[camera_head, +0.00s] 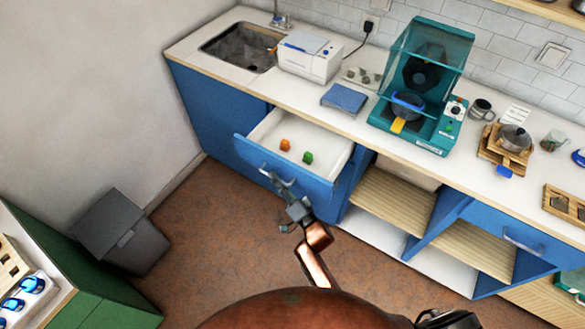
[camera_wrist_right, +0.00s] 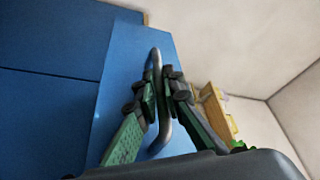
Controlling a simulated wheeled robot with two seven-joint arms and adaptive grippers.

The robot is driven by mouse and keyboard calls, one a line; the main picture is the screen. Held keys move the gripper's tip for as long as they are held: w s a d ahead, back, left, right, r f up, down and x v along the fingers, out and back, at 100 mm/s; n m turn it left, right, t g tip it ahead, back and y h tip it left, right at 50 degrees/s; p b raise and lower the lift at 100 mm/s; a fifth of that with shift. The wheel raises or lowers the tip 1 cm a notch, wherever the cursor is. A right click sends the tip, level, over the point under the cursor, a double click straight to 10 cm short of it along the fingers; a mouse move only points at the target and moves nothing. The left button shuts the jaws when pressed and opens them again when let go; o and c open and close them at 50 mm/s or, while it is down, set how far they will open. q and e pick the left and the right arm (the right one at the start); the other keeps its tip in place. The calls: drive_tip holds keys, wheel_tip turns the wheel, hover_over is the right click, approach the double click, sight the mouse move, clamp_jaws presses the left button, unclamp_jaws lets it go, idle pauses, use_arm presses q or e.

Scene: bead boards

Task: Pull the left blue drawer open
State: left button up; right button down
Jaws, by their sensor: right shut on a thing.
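The left blue drawer (camera_head: 300,172) stands pulled out from the counter in the head view. In the right wrist view the fingers (camera_wrist_right: 163,88) are shut on the handle bar (camera_wrist_right: 158,132), one on each side, with the blue front (camera_wrist_right: 135,75) behind. My left gripper cannot be made out.
The counter (camera_head: 372,123) above holds a sink (camera_head: 238,48), a white box-like appliance (camera_head: 309,62) and a teal machine (camera_head: 425,80). Open shelves (camera_head: 390,195) lie right of the drawer. A grey bin (camera_head: 125,235) stands at the left; the floor (camera_head: 215,225) between is clear.

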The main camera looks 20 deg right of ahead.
drive_tip(key=shift+s+a+f, duration=0.1)
drive_tip(key=shift+s+a, duration=0.7)
drive_tip(key=c, duration=2)
unclamp_jaws()
drive_tip(key=shift+c, duration=0.2)
use_arm(q)
drive_tip(key=shift+s+r, duration=0.25)
drive_tip(key=shift+r, duration=0.25)
use_arm(e)
drive_tip(key=v, duration=1.2)
